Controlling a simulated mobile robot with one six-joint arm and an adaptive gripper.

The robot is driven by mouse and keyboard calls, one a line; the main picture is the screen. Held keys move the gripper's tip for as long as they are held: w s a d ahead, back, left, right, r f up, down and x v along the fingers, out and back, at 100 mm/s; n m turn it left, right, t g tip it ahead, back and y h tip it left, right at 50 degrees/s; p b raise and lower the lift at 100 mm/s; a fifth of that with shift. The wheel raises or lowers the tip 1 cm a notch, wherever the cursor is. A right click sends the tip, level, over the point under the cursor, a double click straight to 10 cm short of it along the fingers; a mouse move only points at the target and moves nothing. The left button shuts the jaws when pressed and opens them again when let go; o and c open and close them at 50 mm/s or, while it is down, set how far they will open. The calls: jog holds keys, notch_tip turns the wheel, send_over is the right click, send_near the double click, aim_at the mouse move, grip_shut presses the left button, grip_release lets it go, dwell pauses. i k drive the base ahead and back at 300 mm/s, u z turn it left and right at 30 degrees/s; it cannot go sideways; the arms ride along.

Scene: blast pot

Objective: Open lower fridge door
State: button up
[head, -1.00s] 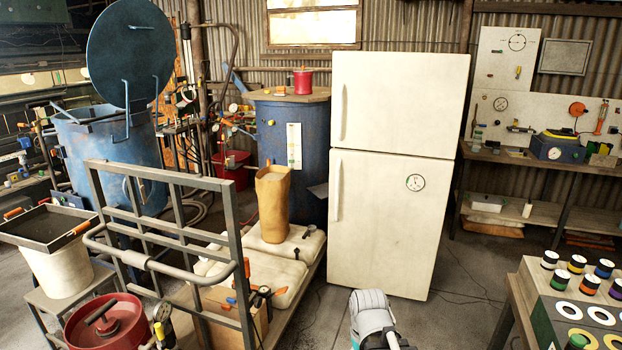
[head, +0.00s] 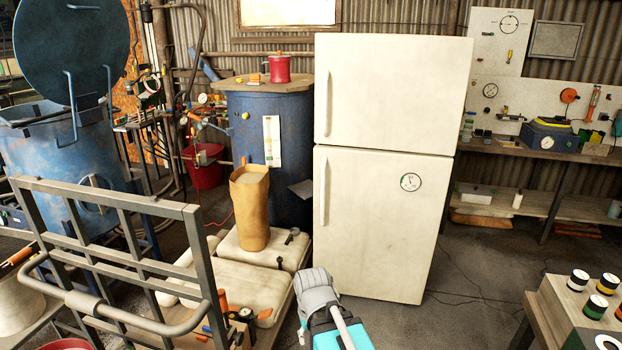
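A white fridge stands in the middle of the head view, with an upper door (head: 400,95) and a larger lower door (head: 375,235). Both doors look closed. The lower door's vertical handle (head: 322,192) is along its left edge, near the top. A round dial (head: 410,182) sits on the lower door. Part of my arm shows at the bottom centre, in front of the fridge and below the handle. I cannot make out gripper fingers there, so whether my gripper is open or shut does not show.
A table with jars (head: 570,310) is at the lower right. Floor (head: 460,275) is clear right of the fridge.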

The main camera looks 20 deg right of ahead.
aim_at(376, 231)
jog(key=z, duration=0.1)
jog(key=i, duration=0.85)
jog(key=z, duration=0.45)
jog(key=i, duration=0.8)
jog(key=z, duration=0.45)
